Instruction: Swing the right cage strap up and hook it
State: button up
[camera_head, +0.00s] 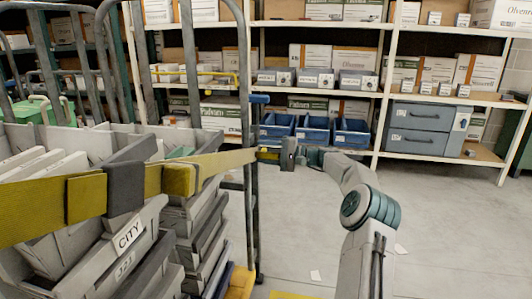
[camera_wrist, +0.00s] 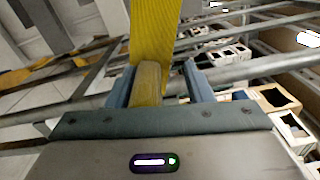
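The yellow cage strap (camera_head: 225,161) runs almost level across the front of the roll cage, with a dark sleeve and a yellow block along it. Its end reaches my gripper (camera_head: 274,155) just right of the cage's right post (camera_head: 247,120). In the wrist view the strap (camera_wrist: 157,40) and a yellow-brown tab (camera_wrist: 148,84) lie between the two fingers of my gripper (camera_wrist: 158,68). The fingertips appear to meet the strap's edges. The tab sits nearer the left finger, with a gap on its right. I cannot make out the hook or catch clearly.
Grey totes (camera_head: 130,235) labelled CITY fill the cage. Racks with cartons (camera_head: 310,60), blue bins (camera_head: 313,130) and a grey-blue drawer unit (camera_head: 425,128) stand behind. The concrete floor (camera_head: 450,230) on the right is mostly clear, with small scraps of paper.

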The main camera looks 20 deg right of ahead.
jog(key=p+v, duration=0.2)
jog(key=v, duration=1.1)
jog(key=shift+d, duration=0.25)
jog(key=shift+s, duration=0.15)
jog(key=shift+s+d+f, duration=0.1)
